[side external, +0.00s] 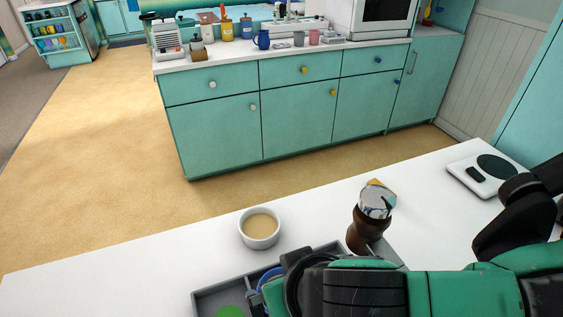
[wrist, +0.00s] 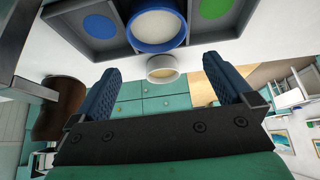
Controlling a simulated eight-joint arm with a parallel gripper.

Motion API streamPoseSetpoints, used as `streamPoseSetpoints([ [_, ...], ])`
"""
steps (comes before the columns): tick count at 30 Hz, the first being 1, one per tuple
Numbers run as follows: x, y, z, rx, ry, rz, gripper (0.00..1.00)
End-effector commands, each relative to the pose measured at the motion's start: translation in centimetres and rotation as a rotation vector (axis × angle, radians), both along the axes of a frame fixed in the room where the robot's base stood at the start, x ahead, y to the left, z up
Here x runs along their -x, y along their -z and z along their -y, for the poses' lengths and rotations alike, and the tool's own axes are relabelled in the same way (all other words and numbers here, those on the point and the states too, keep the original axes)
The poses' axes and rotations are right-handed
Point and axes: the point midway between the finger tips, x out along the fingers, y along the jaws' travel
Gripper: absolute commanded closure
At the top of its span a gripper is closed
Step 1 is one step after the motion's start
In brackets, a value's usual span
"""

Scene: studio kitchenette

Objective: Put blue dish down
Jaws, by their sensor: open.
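The blue dish (wrist: 158,45) is round with pale contents. In the wrist view it is at the grey tray's middle compartment, between a blue disc (wrist: 101,26) and a green disc (wrist: 214,8); I cannot tell if its base lies flat. In the side view only part of its blue rim (side external: 268,274) shows beside my gripper. The grey tray (side external: 205,301) is mostly hidden by my arm there. My gripper (wrist: 161,66) is open, its two dark blue fingers apart with nothing between them. The dish lies just beyond the fingertips.
A white bowl (side external: 260,230) with pale contents stands on the white counter (side external: 110,262) behind the tray. A white scale (side external: 485,170) is farther right. The counter's left side is clear.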

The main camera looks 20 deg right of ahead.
Motion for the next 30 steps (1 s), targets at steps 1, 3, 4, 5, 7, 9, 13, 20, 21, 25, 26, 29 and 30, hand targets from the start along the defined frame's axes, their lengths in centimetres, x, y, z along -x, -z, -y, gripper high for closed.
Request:
streamPoseSetpoints([
  [1, 0.5, -0.7, 0.0, 0.001, -0.003, 0.0, 0.0],
  [3, 0.9, -1.5, 0.0, 0.0, -0.002, 0.0, 0.0],
  [4, 1.1, -1.9, 0.0, 0.0, -0.002, 0.0, 0.0],
  [5, 1.3, -2.2, 0.0, 0.001, -0.003, 0.0, 0.0],
  [7, 1.6, -2.7, 0.0, 0.0, -0.002, 0.001, 0.0],
  [9, 1.8, -3.0, 0.0, 0.0, -0.001, 0.001, 0.0],
  [13, 1.9, -3.3, 0.1, -0.001, 0.0, 0.002, 0.0],
  [20, 1.9, -3.3, 0.0, -0.001, 0.0, 0.002, 0.0],
  [21, 1.9, -3.4, 0.0, -0.001, 0.0, 0.002, 0.0],
  [25, 1.9, -4.6, 0.0, -0.001, 0.0, 0.002, 0.0],
  [26, 1.9, -5.2, 0.0, -0.001, 0.0, 0.002, 0.0],
  [29, 1.9, -7.5, 0.0, -0.001, 0.0, 0.002, 0.0],
  [30, 1.9, -8.7, 0.1, -0.001, 0.0, 0.002, 0.0],
])
